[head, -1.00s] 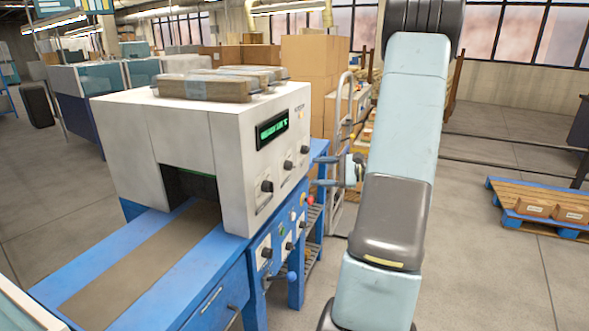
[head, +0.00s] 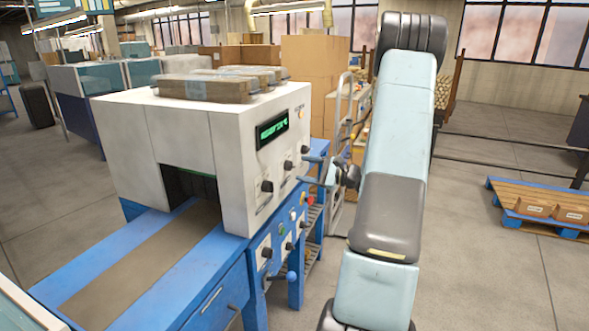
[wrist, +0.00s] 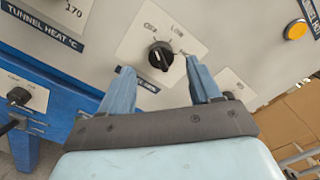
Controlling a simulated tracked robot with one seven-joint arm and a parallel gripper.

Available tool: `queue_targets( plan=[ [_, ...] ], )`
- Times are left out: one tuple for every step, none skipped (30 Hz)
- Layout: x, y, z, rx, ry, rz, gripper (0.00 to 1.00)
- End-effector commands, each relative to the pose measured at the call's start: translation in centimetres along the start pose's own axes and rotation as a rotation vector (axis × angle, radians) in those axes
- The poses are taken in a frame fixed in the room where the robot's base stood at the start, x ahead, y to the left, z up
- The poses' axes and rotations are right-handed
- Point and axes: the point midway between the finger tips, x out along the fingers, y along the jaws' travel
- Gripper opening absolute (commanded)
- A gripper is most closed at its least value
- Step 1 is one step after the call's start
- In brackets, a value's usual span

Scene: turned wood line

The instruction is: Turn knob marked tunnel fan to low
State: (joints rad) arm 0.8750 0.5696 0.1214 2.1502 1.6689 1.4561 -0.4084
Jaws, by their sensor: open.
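A black knob (wrist: 160,56) on a white plate (wrist: 133,47) shows in the wrist view; marks reading OFF and LOW are above it. A dark label below the plate is partly covered by my left finger, so I cannot read it fully. The pointer's exact setting is too small to tell. In the head view this looks like the middle knob (head: 289,165) on the white machine's front. My gripper (wrist: 158,68) is open, its two blue fingers on either side of the knob's lower part, apart from it in the picture. It also shows in the head view (head: 308,170), close to the panel.
A plate labelled TUNNEL HEAT (wrist: 45,28) is left of the knob. Another knob (wrist: 230,95) sits right, behind my right finger. An orange button (wrist: 297,30) is at upper right. Boxes lie on the white machine (head: 130,130). A blue pallet (head: 510,218) stands far right on open floor.

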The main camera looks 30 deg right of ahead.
Motion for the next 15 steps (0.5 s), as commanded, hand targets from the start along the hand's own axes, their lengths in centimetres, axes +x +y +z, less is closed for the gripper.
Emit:
queue_targets(
  plan=[
    [0.9, 0.0, 0.0, 0.0, -0.002, 0.001, 0.63],
    [1.3, 0.0, 0.0, 0.0, -0.001, 0.001, 0.63],
    [1.8, 0.0, 0.0, 0.0, 0.0, 0.001, 0.63],
    [2.1, 0.0, 0.0, -0.001, 0.0, 0.001, 0.63],
    [2.5, 0.0, 0.0, -0.001, -0.001, 0.001, 0.63],
    [2.9, 0.0, 0.0, 0.0, -0.001, 0.0, 0.63],
    [3.1, 0.0, 0.0, 0.0, -0.001, 0.0, 0.63],
    [3.4, 0.0, 0.0, 0.0, -0.001, 0.001, 0.63],
    [3.6, 0.0, 0.0, 0.0, 0.0, 0.001, 0.63],
    [3.7, 0.0, 0.0, 0.0, 0.0, 0.001, 0.63],
    [3.8, 0.0, 0.0, 0.0, 0.0, 0.001, 0.63],
    [3.9, 0.0, 0.0, 0.0, 0.001, 0.001, 0.63],
    [4.0, 0.0, 0.0, 0.0, 0.001, 0.001, 0.63],
    [4.0, 0.0, 0.0, 0.0, 0.001, 0.001, 0.63],
    [4.0, 0.0, 0.0, 0.0, 0.001, 0.0, 0.63]
  ],
)
